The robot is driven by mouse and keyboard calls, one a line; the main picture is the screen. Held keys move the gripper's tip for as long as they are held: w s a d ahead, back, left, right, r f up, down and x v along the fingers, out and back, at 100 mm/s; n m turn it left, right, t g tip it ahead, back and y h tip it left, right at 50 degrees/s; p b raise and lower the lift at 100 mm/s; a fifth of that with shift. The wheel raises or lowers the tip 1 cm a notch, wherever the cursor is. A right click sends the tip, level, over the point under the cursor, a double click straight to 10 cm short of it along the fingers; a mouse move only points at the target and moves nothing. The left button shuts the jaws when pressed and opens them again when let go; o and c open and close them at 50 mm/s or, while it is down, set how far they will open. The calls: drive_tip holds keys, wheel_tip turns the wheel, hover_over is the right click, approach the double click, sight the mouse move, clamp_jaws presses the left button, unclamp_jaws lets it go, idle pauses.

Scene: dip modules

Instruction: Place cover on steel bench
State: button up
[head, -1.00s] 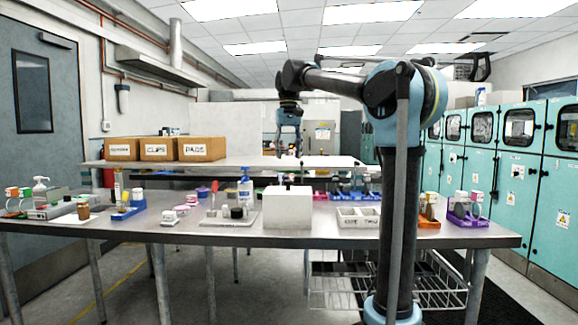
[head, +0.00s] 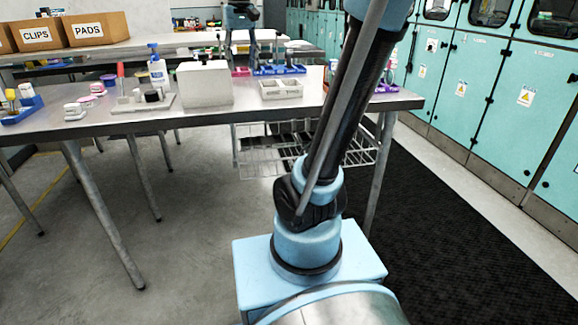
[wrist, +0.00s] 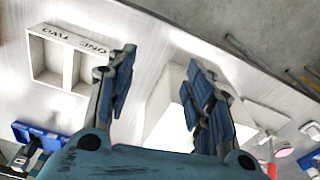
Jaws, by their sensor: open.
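The steel bench (head: 150,118) stands in front of me with a bare metal top. A white box-shaped thing (head: 205,86), which looks like the cover, sits upright on it near the middle. It also shows in the wrist view (wrist: 160,105), below and between the fingers. My gripper (wrist: 160,72) is open and empty above the bench, with blue-padded fingers apart. No contact with the white box shows. In the head view my gripper is small and partly lost against the background near the top middle.
A white two-compartment tray (head: 281,88), marked ONE and TWO in the wrist view, is right of the box. A board with small parts (head: 143,101) and a blue-topped bottle (head: 157,70) are left. Cardboard boxes (head: 97,28) stand behind. A wire basket (head: 262,150) hangs below the bench.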

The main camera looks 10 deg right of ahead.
drive_tip(key=s+d+f, duration=0.3)
drive_tip(key=s+f, duration=0.4)
drive_tip(key=f, duration=0.3)
drive_tip(key=s+d+f+m+t, duration=0.1)
drive_tip(key=s+d+f, duration=0.2)
drive_tip(key=s+f, duration=0.3)
drive_tip(key=s+d+f, duration=0.4)
drive_tip(key=s+f, duration=0.3)
drive_tip(key=f, duration=0.7)
drive_tip(key=shift+s+f, duration=0.2)
drive_tip(key=shift+s, duration=0.15)
